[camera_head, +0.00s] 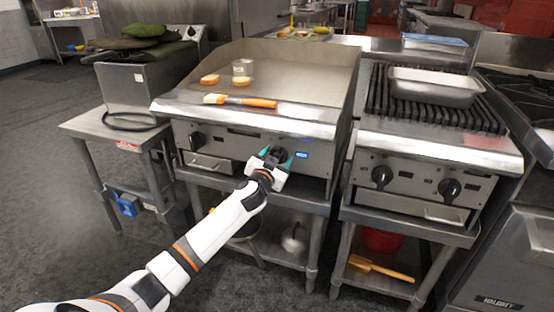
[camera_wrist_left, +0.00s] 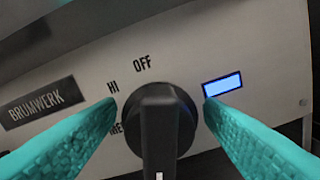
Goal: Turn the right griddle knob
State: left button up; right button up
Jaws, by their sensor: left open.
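The griddle (camera_head: 262,80) stands in the middle of the head view with two black knobs on its front panel. The left knob (camera_head: 197,141) is uncovered. My left gripper (camera_head: 277,156) is at the right griddle knob and partly hides it. In the left wrist view the black right knob (camera_wrist_left: 165,125) sits between my two teal fingers, which are apart on either side of it. The labels OFF and HI show above the knob and a lower label is partly hidden. A lit blue display (camera_wrist_left: 222,84) is to its right. My right gripper is not in view.
A brush with an orange handle (camera_head: 250,102) lies on the griddle's front ledge, near bread pieces (camera_head: 209,79) and a clear container (camera_head: 242,68). A grill with two knobs and a metal pan (camera_head: 434,87) stands to the right. Open floor lies to the left.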

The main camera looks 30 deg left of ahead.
pick_arm(q)
jog(key=shift+w, duration=0.1)
jog(key=c, duration=0.7)
jog(key=shift+o, duration=0.2)
jog(key=shift+m, duration=0.4)
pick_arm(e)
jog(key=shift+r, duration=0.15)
pick_arm(q)
jog(key=shift+d+m+p, duration=0.1)
jog(key=shift+m+p, duration=0.5)
jog(key=shift+m, duration=0.3)
jog(key=m, duration=0.2)
jog(key=m+p, duration=0.1)
jog(key=m, duration=0.1)
jog(key=shift+d+f+m, duration=0.1)
jog(key=shift+f+m, duration=0.1)
jog(key=shift+m, duration=0.1)
jog(key=shift+d+f+m+p, duration=0.15)
jog(key=shift+m+p, duration=0.15)
jog(key=shift+m, duration=0.9)
jog(key=shift+a+f+m+p, duration=0.1)
jog(key=shift+m+p, duration=0.2)
jog(key=shift+m, duration=0.9)
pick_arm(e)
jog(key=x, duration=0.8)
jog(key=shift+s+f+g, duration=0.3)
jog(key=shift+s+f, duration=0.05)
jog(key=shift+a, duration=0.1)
